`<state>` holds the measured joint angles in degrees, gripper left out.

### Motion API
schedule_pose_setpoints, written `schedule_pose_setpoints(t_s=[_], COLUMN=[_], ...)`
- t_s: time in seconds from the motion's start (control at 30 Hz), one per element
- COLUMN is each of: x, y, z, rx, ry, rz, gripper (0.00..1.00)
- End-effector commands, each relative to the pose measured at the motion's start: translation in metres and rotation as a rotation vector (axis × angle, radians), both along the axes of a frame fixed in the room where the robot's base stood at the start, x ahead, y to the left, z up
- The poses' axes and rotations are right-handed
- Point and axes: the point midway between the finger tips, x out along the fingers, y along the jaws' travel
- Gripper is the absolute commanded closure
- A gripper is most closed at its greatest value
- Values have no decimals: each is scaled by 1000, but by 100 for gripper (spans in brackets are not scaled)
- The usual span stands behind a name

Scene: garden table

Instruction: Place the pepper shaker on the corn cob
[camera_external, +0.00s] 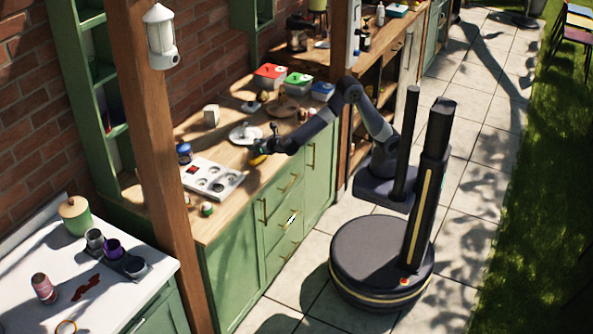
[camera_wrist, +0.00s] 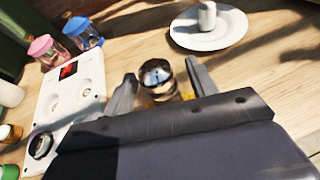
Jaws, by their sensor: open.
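A small shaker (camera_wrist: 157,74) with a shiny metal cap and dark contents, apparently the pepper shaker, stands between the fingers of my gripper (camera_wrist: 160,80) in the wrist view. The fingers are open, one on each side of it, with visible gaps. A yellow patch, likely the corn cob (camera_wrist: 161,97), shows just below the cap, partly hidden by my gripper body. I cannot tell whether the shaker rests on it or stands beside it. In the external view my gripper (camera_external: 259,149) is low over the counter, right above the yellow corn cob (camera_external: 257,159); the shaker is not clear there.
A white tray with round hollows (camera_wrist: 72,100) lies left of my gripper. Pink-lidded (camera_wrist: 47,50) and blue-lidded (camera_wrist: 82,32) jars stand behind it. A white plate (camera_wrist: 222,37) bearing a small white object is behind right. Red, green and blue containers (camera_external: 272,76) stand farther along the counter.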

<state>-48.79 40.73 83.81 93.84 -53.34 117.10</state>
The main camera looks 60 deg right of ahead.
Motion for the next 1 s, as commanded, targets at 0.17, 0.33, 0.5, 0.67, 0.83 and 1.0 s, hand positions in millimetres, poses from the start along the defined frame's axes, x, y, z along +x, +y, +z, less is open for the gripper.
schedule_pose_setpoints(t_s=[0.17, 0.33, 0.5, 0.67, 0.83, 1.0], x=[-12, -46, -79, -100, -108, -109], y=[3, 11, 17, 21, 22, 22], z=[7, 21, 35, 44, 48, 49], rx=[2, 2, 2, 1, 0, -1], ry=[-1, -1, 0, 0, -1, 0], rz=[2, 6, 5, 2, 1, 0], gripper=[46, 46, 46, 46, 46, 46])
